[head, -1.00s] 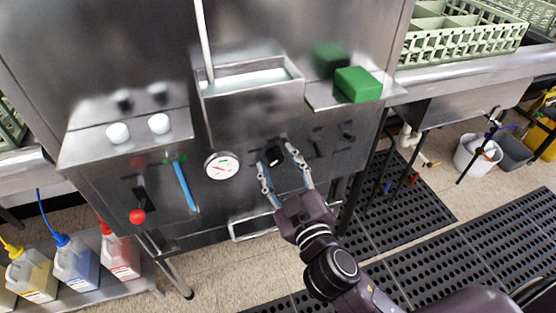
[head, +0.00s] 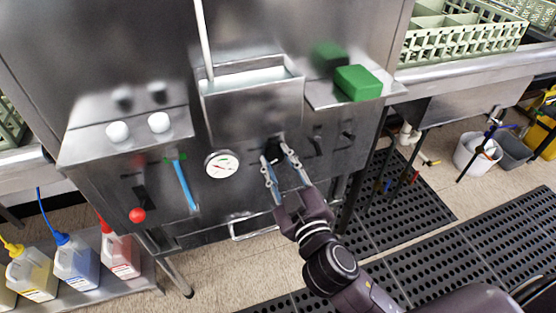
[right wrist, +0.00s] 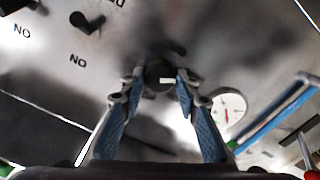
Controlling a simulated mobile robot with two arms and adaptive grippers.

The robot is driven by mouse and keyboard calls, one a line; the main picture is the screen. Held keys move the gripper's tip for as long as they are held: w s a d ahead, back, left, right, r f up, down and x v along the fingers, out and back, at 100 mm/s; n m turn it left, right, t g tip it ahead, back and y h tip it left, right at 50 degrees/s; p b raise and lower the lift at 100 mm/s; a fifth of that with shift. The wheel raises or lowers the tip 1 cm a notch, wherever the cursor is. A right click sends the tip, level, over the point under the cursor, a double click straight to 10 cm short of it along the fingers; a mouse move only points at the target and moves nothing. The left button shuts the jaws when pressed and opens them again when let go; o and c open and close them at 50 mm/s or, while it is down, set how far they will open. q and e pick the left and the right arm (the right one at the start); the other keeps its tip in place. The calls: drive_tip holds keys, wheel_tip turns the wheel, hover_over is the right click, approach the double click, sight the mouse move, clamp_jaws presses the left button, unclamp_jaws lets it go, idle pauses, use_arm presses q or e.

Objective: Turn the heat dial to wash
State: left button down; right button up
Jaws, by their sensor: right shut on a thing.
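The heat dial is a small black round knob (head: 274,151) on the steel front panel, right of the white gauge. In the right wrist view the dial (right wrist: 160,76) shows a short white mark lying level in that picture. My right gripper (head: 278,156) is shut on the dial, with one finger on each side of it. In the right wrist view its blue-padded fingers (right wrist: 161,79) flank the knob. The fingers hide part of the dial, and I cannot read a wash label around it. My left gripper is not in view.
The gauge (head: 222,165) and a blue-handled lever (head: 184,186) are left of the dial. A red ball-ended lever (head: 137,215) is farther left. Small black switches (head: 348,136) sit to the right. A green block (head: 358,83) rests on a shelf above right.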

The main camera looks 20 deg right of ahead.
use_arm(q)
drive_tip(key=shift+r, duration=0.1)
use_arm(e)
drive_tip(key=shift+m, duration=2.2)
drive_tip(key=m+p, duration=0.1)
drive_tip(key=m, duration=0.1)
drive_tip(key=m+p, duration=0.1)
drive_tip(key=m, duration=0.1)
drive_tip(key=shift+d+r, duration=0.15)
drive_tip(key=shift+r, duration=0.05)
drive_tip(key=m+p, duration=0.2)
drive_tip(key=shift+m, duration=0.4)
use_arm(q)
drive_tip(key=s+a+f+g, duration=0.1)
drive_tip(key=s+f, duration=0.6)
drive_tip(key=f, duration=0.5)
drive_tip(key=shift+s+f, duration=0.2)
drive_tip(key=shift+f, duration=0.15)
use_arm(e)
drive_tip(key=shift+f+m, duration=0.15)
drive_tip(key=shift+m, duration=0.15)
drive_tip(key=o, duration=1.1)
